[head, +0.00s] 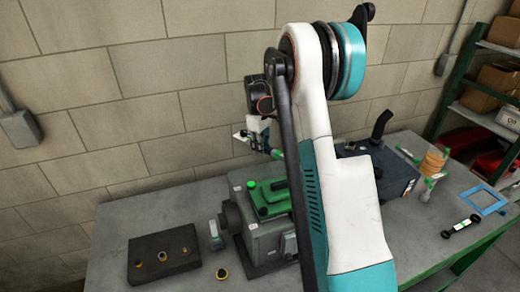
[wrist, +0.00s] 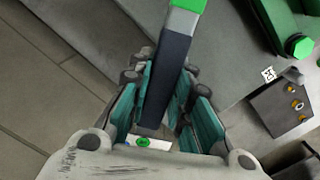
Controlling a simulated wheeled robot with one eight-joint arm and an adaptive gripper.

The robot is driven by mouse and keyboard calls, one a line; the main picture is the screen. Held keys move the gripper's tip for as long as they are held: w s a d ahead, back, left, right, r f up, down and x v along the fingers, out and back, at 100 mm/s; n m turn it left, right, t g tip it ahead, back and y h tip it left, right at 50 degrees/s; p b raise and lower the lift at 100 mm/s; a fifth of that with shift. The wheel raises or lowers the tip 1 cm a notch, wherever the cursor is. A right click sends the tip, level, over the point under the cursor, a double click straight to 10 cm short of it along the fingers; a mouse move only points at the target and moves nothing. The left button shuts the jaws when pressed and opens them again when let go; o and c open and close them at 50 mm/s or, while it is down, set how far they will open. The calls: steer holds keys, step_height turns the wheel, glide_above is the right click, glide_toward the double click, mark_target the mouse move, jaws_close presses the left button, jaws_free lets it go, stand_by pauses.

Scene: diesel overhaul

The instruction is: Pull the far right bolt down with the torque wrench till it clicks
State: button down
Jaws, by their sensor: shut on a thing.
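My gripper (wrist: 160,100) is shut on a dark bar with a bright green end (wrist: 172,70), which looks like the torque wrench. In the head view my gripper (head: 256,136) is up near the wall, behind and above the green-topped machine, partly hidden by my arm. The grey machine (head: 268,238) stands on the bench with a green cover (head: 270,194) on top. A green hex head (wrist: 299,46) shows beside the cover in the wrist view, apart from the held bar. My arm hides the machine's right side, and I cannot make out the far right bolt.
A black block with brass-coloured parts (head: 137,268) lies on the bench's left. A yellow-ringed part (head: 221,274) and a small bottle (head: 215,238) are near it. Shelving stands far right.

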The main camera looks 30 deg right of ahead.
steer(key=shift+w+d, duration=0.1)
steer(key=shift+d, duration=0.2)
steer(key=shift+w+d+m, duration=0.1)
steer(key=shift+d+m, duration=0.3)
steer(key=shift+d, duration=0.15)
stand_by(0.3)
steer(key=shift+w+d+m, duration=0.1)
steer(key=shift+d+m, duration=0.2)
steer(key=shift+d+b, duration=0.1)
steer(key=shift+b, duration=0.2)
steer(key=shift+d+m, duration=0.3)
steer(key=shift+d, duration=0.05)
steer(key=shift+d, duration=0.15)
stand_by(0.3)
steer(key=shift+r, duration=0.15)
